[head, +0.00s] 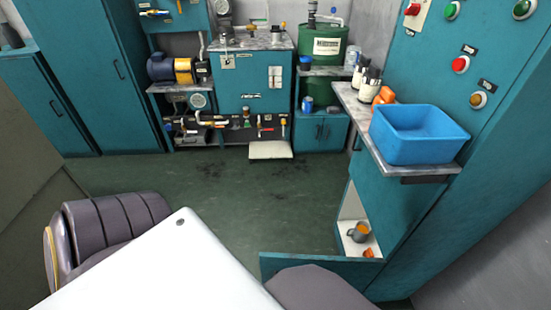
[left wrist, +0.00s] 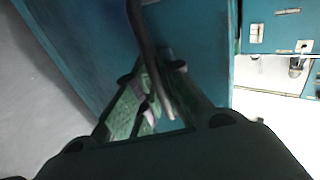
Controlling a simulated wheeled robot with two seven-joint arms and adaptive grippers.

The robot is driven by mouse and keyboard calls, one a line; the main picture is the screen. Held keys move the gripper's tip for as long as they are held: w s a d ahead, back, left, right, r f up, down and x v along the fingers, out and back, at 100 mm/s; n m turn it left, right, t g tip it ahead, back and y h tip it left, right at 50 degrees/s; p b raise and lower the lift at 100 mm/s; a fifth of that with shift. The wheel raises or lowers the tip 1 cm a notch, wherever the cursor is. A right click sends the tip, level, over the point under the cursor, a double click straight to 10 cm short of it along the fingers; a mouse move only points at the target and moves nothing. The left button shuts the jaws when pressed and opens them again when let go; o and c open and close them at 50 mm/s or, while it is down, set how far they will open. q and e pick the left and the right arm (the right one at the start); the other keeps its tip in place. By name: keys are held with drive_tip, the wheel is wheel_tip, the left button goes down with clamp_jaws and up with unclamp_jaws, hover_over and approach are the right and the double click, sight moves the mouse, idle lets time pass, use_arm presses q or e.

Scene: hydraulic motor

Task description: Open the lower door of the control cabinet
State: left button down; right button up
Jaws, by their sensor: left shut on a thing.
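The control cabinet (head: 425,210) stands at the right of the head view, teal, with buttons on its upper part. Its lower door (head: 335,265) stands swung out from the cabinet front, seen nearly edge-on. The white compartment behind it shows, holding a grey mug (head: 358,232) and an orange item (head: 369,253). In the left wrist view, my left gripper (left wrist: 160,112) is shut on the dark bar handle (left wrist: 143,40) of the teal door (left wrist: 195,50). The head view hides this grip behind my own arm. My right gripper is not in view.
A shelf (head: 407,170) with a blue bin (head: 420,135), canisters and an orange item juts out above the lower compartment. Teal machinery (head: 253,80) and a green drum (head: 325,50) stand at the back. The green floor (head: 220,190) between is clear.

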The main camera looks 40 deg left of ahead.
use_arm(q)
drive_tip(key=shift+s, duration=0.25)
drive_tip(key=c, duration=1.5)
unclamp_jaws()
drive_tip(key=shift+d, duration=0.1)
drive_tip(key=shift+r, duration=0.15)
